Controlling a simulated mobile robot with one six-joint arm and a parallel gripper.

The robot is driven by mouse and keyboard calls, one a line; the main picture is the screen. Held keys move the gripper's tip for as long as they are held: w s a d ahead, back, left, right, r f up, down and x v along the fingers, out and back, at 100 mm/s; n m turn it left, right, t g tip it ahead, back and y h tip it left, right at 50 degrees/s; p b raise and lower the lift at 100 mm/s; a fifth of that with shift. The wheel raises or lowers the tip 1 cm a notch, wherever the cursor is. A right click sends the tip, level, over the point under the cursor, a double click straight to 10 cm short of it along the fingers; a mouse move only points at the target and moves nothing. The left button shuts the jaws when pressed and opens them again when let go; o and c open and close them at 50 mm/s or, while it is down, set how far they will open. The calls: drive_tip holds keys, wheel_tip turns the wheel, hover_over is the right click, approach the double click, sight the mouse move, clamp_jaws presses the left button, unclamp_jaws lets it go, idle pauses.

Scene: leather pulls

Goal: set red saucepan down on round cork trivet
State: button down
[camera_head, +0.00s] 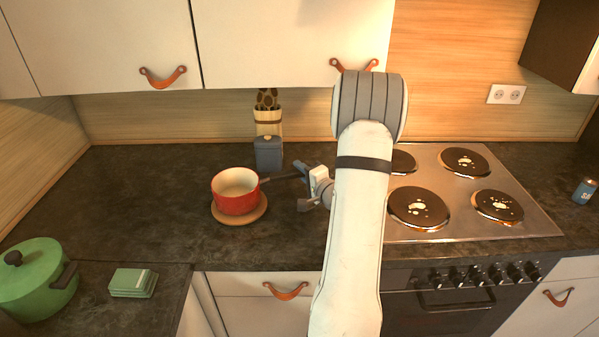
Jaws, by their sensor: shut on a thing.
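The red saucepan (237,200) has a cream inside and stands upright over the round cork trivet (218,216) on the dark counter. The trivet's rim shows in front of and beside the pan. I cannot tell whether the pan's base touches it. The dark handle (278,177) points right, toward my gripper (303,186). My gripper is shut on the handle. My arm hides the counter and part of the stove behind it.
A dark blue canister (268,153) and a utensil holder (268,120) stand behind the pan. A stove (450,222) with several hotplates is at right. A green pot (36,283) and green stack (133,283) are at front left. The counter left of the pan is clear.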

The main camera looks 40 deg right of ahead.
drive_tip(key=shift+f+b, duration=0.3)
drive_tip(key=shift+b, duration=0.1)
drive_tip(key=c, duration=1.3)
unclamp_jaws()
drive_tip(key=shift+o, duration=0.2)
drive_tip(key=shift+s, duration=0.1)
drive_tip(key=shift+s+f, duration=0.1)
drive_tip(key=shift+s, duration=0.15)
drive_tip(key=s+b, duration=0.2)
drive_tip(key=s, duration=0.5)
drive_tip(key=shift+r, duration=0.3)
